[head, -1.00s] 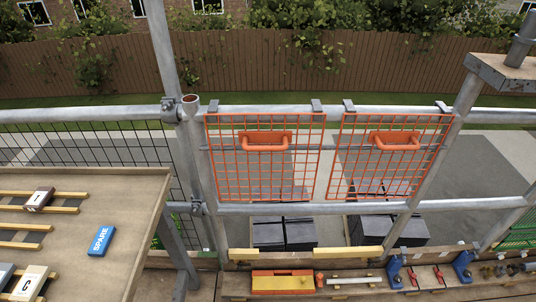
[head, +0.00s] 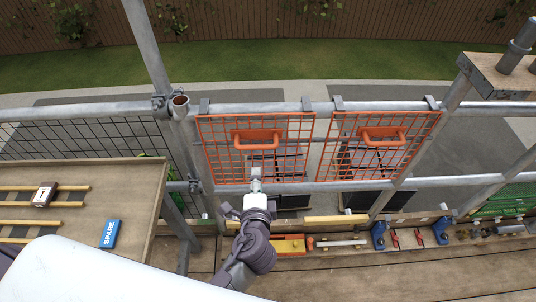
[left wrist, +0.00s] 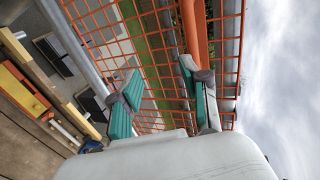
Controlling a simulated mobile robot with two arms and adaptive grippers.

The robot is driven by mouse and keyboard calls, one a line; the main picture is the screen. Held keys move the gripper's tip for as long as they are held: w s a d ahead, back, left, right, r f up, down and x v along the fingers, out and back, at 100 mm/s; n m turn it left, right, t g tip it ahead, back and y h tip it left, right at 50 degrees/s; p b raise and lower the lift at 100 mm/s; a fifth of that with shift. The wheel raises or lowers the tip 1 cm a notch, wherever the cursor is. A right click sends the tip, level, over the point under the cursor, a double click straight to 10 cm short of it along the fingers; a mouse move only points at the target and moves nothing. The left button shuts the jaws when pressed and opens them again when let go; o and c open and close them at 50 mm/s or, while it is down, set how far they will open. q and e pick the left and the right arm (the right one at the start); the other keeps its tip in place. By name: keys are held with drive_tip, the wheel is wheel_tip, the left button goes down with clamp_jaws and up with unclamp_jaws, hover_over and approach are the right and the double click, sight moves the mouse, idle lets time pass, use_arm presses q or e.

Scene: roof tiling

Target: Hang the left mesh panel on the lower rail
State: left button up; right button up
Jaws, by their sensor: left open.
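The left mesh panel (head: 222,160) is orange, with a handle (head: 258,139) near its top. It hangs by two grey hooks from the upper rail (head: 252,108). Its bottom edge is level with the lower rail (head: 330,186) in the head view. My left gripper (head: 256,182) is in front of the panel's bottom edge, below the handle. In the left wrist view its teal-padded fingers (left wrist: 160,95) are apart and empty, with mesh (left wrist: 150,50) behind them. The orange handle (left wrist: 193,28) shows beyond the upper finger. My right gripper is out of view.
A second orange mesh panel (head: 345,165) hangs to the right. A wooden board (head: 135,190) with a blue SPARE block (head: 110,234) is at left. A tool tray with a yellow-and-orange box (head: 290,245) and blue clamps (head: 379,233) lies below the rails.

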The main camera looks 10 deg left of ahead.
use_arm(q)
approach(257, 148)
drive_tip(key=f, duration=0.1)
drive_tip(key=shift+t+y, duration=0.3)
drive_tip(key=shift+t, duration=0.1)
drive_tip(key=shift+b+x, duration=0.7)
drive_tip(key=shift+x, duration=4.75)
clamp_jaws()
drive_tip(key=shift+r+p, duration=2.45)
drive_tip(key=shift+r, duration=0.1)
drive_tip(key=shift+d, duration=0.1)
